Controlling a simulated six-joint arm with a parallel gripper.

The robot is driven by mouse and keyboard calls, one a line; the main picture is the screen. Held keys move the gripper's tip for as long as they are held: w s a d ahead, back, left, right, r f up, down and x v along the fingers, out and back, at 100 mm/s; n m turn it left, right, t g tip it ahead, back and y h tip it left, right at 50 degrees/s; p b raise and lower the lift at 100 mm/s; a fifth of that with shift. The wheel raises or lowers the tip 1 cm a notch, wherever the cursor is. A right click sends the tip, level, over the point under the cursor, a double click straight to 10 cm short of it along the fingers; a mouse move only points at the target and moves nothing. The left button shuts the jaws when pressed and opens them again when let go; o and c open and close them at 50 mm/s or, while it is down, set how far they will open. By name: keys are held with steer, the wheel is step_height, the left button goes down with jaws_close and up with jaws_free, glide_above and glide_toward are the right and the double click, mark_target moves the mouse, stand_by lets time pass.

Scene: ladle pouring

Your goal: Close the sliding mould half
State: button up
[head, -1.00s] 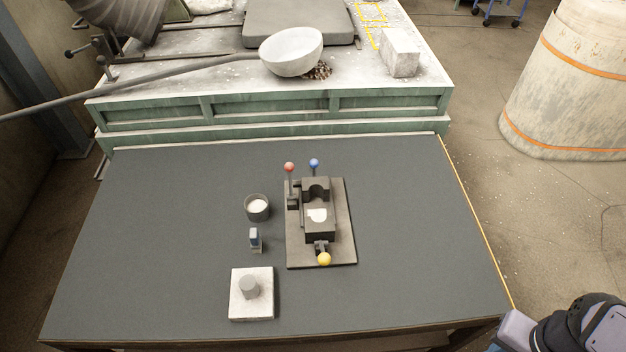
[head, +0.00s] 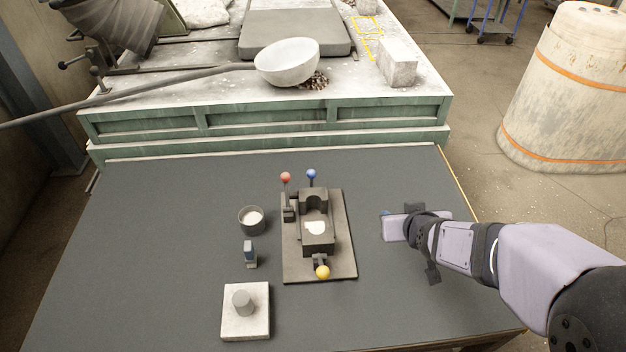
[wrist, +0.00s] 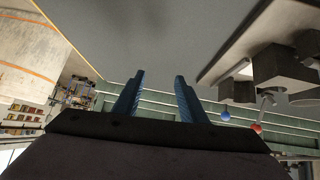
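A dark mould stands on a flat base plate (head: 345,262) in the middle of the table. Its rear half (head: 314,197) has a rounded notch. Its front half (head: 318,247) carries a yellow knob (head: 322,272) at its near end. The halves stand apart, with a pale patch (head: 315,228) showing between them. A red knob (head: 285,177) and a blue knob (head: 311,174) rise at the back. My gripper (head: 384,220) is right of the mould, touching nothing. In the wrist view its two blue fingers (wrist: 160,92) are spread and empty, and part of the mould (wrist: 285,70) shows at right.
A small dark cup (head: 251,220) with white contents, a small upright grey-blue piece (head: 250,253) and a pale block with a stub (head: 245,325) stand left of the mould. A ladle bowl (head: 287,62) rests on the bench behind. The table's left side is clear.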

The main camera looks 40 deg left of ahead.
steer(key=s+a+n+y, duration=0.2)
steer(key=s+a+y, duration=0.1)
steer(key=a, duration=0.9)
steer(key=n+t+y+b, duration=0.1)
steer(key=n+y+b, duration=0.1)
glide_toward(312, 176)
steer(key=x, duration=0.4)
steer(key=shift+p+x, duration=1.75)
steer(key=shift+x, duration=1.8)
steer(key=shift+c, duration=0.3)
jaws_close()
